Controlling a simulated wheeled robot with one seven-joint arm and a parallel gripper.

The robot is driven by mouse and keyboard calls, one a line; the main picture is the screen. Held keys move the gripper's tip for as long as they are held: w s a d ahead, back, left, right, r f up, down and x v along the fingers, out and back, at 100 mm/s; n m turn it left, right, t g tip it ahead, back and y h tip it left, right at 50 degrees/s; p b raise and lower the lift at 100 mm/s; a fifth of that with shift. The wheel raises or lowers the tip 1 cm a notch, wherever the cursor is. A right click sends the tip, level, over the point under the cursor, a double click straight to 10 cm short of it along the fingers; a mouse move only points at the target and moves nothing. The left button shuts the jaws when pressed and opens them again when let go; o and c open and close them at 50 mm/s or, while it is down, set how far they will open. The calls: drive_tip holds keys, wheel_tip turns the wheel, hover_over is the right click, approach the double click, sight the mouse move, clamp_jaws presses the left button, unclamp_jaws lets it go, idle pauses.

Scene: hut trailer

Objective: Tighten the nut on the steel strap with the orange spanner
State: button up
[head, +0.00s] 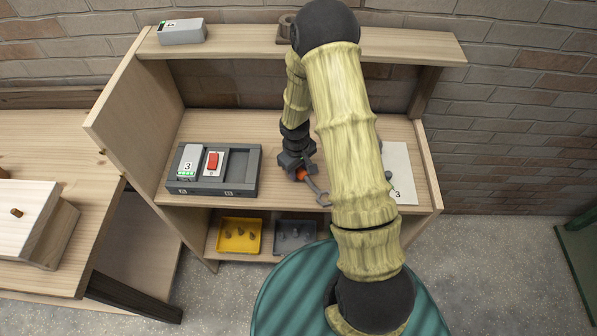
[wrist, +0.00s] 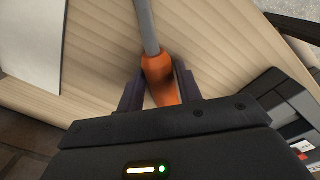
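The spanner has an orange handle (head: 303,174) and a grey steel shaft with an open jaw (head: 323,199) pointing down and right in the head view. My gripper (head: 298,165) is closed around the orange handle, which also shows between the two dark fingers in the wrist view (wrist: 160,80). The shaft runs away from the fingers over the wooden worktop. I cannot make out the steel strap or its nut. A small grey part (head: 388,175) shows beside my arm at the white panel marked 3, mostly hidden by the arm.
The white panel (head: 402,160) is at the right. Yellow (head: 239,236) and grey (head: 295,235) bins with small parts are below.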

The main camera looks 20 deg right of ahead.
sight(298, 169)
clamp_jaws()
drive_tip(key=shift+r, duration=0.15)
wheel_tip(298, 169, up, 10)
drive_tip(key=b, duration=0.1)
idle(0.3)
idle(0.5)
